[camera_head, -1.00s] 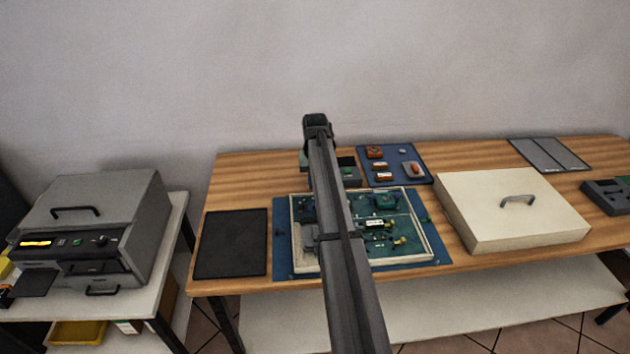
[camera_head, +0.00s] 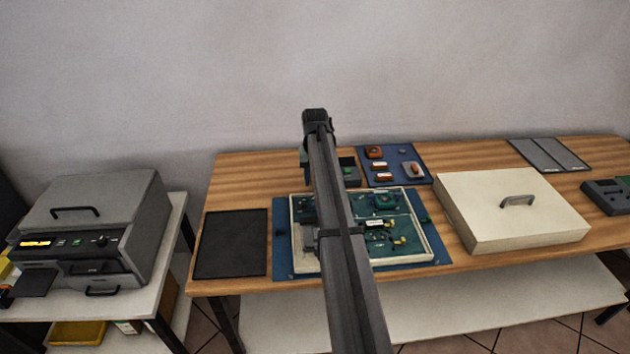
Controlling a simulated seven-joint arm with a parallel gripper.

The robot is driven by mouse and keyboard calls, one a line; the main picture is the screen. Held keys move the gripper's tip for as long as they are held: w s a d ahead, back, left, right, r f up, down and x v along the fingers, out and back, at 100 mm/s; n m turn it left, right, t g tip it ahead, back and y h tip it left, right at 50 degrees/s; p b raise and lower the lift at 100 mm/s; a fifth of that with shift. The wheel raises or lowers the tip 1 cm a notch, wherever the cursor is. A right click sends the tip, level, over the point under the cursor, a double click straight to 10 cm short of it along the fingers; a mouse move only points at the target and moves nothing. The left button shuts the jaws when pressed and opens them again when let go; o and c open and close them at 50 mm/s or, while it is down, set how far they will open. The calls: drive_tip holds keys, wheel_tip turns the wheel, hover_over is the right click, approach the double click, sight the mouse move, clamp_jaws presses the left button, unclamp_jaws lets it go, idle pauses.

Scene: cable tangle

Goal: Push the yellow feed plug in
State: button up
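A green circuit board (camera_head: 408,226) lies in a shallow cream-walled tray (camera_head: 436,243) on a blue mat (camera_head: 283,262). A small yellow part (camera_head: 399,240) shows on the right half of the board. It is too small to tell whether it is the feed plug or how it is seated. My arm reaches over the tray from the bottom of the picture and covers the middle of the board. My gripper's fingers are hidden, so I cannot see their opening or any contact.
A black mat (camera_head: 231,244) lies left of the tray. A large cream box with a handle (camera_head: 512,212) stands close on the right. Behind the tray are a blue panel with orange parts (camera_head: 405,172) and a dark grey box (camera_head: 349,170). A grey machine (camera_head: 95,225) stands on the left table.

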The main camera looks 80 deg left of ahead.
drive_tip(key=shift+r, duration=2.15)
drive_tip(key=shift+c, duration=0.4)
